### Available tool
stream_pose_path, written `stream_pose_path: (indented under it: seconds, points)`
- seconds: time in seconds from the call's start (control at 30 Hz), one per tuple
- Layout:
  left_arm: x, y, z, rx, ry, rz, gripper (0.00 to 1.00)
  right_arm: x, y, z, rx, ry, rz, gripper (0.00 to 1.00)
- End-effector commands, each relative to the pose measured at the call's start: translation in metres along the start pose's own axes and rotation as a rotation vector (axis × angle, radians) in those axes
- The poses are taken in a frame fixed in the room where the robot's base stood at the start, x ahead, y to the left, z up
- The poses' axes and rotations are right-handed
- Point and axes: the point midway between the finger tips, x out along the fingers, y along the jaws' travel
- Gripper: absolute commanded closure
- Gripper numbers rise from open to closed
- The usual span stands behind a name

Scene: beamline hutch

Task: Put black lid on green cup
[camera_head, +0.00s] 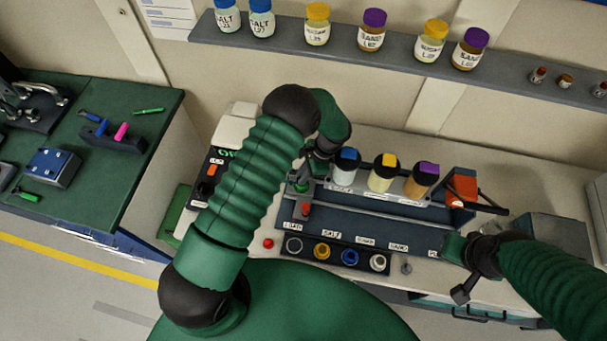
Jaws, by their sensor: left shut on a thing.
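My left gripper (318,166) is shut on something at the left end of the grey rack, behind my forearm. The held thing is mostly hidden, and I cannot make out a black lid there. A small green shape (301,184) shows just below and left of the gripper. It may be the green cup, but it is too small and covered to be sure. My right gripper (456,268) is at the lower right, its fingers apart and empty, clear of the rack.
The grey rack (375,192) holds cups with blue (348,154), yellow (386,159) and purple (429,168) tops. In front is a black strip (336,252) with several round pieces. An orange block (462,188) stands right. A shelf (380,55) of jars runs behind. A green-topped bench (75,190) is left.

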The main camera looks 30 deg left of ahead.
Motion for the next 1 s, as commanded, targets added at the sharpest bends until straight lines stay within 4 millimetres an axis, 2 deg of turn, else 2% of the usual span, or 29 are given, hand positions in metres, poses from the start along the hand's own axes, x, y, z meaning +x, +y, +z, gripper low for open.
stream_pose_path:
  seconds: [0.37,0.4,0.57,0.87,1.0]
  points:
    - [0.003,0.0,-0.001,0.001,0.0,0.0,1.0,0.002,0.0,0.001,0.0,0.0,0.0,1.0]
    - [0.003,0.0,-0.001,0.001,0.0,0.0,0.82,0.002,0.0,0.001,0.0,0.0,0.0,1.0]
    - [0.003,0.0,-0.001,0.001,0.0,0.0,0.61,0.002,0.0,0.001,0.0,0.0,0.0,1.0]
    - [0.002,0.0,-0.001,0.001,0.0,0.0,0.6,0.003,0.0,0.001,0.0,0.0,0.0,1.0]
    - [-0.007,-0.001,0.002,0.0,0.003,-0.002,0.6,0.013,0.0,0.003,0.0,0.0,0.0,1.0]
